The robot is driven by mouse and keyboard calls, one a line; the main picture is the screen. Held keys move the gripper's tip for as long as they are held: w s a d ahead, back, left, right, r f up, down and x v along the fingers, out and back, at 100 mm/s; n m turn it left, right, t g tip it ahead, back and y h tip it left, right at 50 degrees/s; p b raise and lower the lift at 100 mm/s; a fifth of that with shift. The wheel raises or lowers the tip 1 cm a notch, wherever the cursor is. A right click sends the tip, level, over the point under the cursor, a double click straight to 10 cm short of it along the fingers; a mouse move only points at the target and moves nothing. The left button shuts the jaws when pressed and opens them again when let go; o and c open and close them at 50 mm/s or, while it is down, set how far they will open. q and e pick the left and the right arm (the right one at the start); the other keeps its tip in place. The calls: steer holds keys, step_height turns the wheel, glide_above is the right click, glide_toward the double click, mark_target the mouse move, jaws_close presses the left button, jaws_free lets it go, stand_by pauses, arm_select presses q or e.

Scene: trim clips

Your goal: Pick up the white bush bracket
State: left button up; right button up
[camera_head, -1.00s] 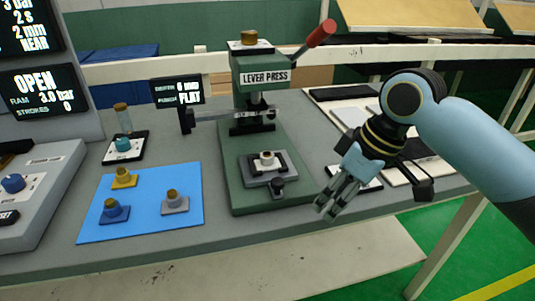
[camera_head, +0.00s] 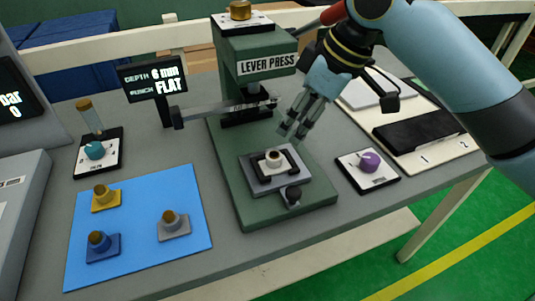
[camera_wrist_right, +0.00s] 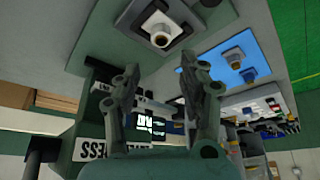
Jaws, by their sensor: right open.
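The white bush bracket (camera_head: 274,157) sits in the dark clamp fixture (camera_head: 257,181) on the bed of the green lever press. Its pale round bush stands upright with a dark hole. It also shows in the right wrist view (camera_wrist_right: 161,37), beyond the fingertips. My right gripper (camera_head: 292,134) is open and empty, pointing down just above and to the right of the bracket, apart from it. In the wrist view its two fingers (camera_wrist_right: 158,66) are spread. My left gripper is not in view.
The lever press (camera_head: 235,57) rises behind the bracket. A blue mat (camera_head: 140,235) at left carries yellow, blue and grey brackets. A purple-knob box (camera_head: 368,163) stands right of the press. A depth display (camera_head: 154,78) stands behind the mat.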

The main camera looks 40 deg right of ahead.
mark_target(276, 155)
steer(key=x, duration=0.3)
steer(key=shift+a+f, duration=0.15)
steer(key=shift+f, duration=0.2)
steer(key=shift+w+f, duration=0.1)
steer(key=shift+f, duration=0.2)
steer(key=x, duration=0.5)
steer(key=shift+w+a+f, duration=0.1)
steer(key=shift+f, duration=0.15)
steer(key=shift+c, duration=1.4)
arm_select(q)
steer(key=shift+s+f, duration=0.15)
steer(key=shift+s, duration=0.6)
arm_select(e)
jaws_close()
